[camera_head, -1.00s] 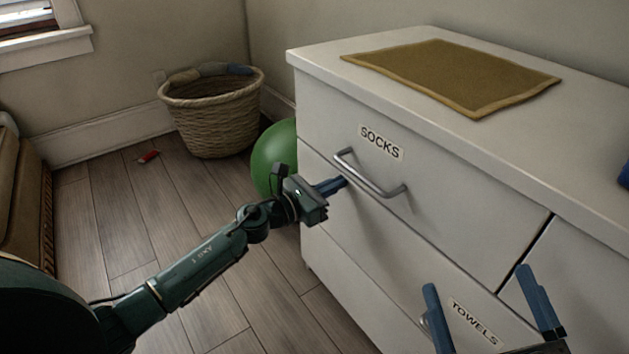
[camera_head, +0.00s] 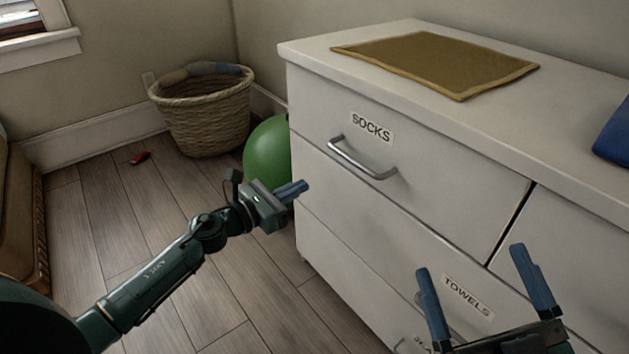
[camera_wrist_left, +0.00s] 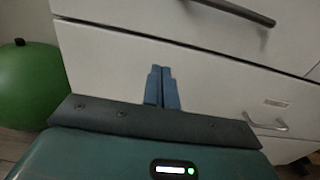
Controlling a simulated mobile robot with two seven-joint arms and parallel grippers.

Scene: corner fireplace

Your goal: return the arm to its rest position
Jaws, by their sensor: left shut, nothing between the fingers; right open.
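My left gripper (camera_head: 304,187) is in the middle of the head view, left of the dresser front, below and left of the SOCKS drawer handle (camera_head: 362,160). Its blue fingers are shut together with nothing between them, and it is apart from the handle. In the left wrist view the same fingers (camera_wrist_left: 162,70) point at the white dresser front (camera_wrist_left: 115,55), with the handle at the top. My right gripper (camera_head: 478,262) is open and empty at the lower right, in front of the TOWELS drawer, with its two fingers spread apart.
The white dresser (camera_head: 560,140) fills the right side, its drawers shut, with a mustard mat (camera_head: 435,62) and a blue item (camera_head: 614,135) on top. A green ball (camera_head: 268,150) sits beside it. A wicker basket (camera_head: 208,122) and a small red object (camera_head: 140,157) are on the floor.

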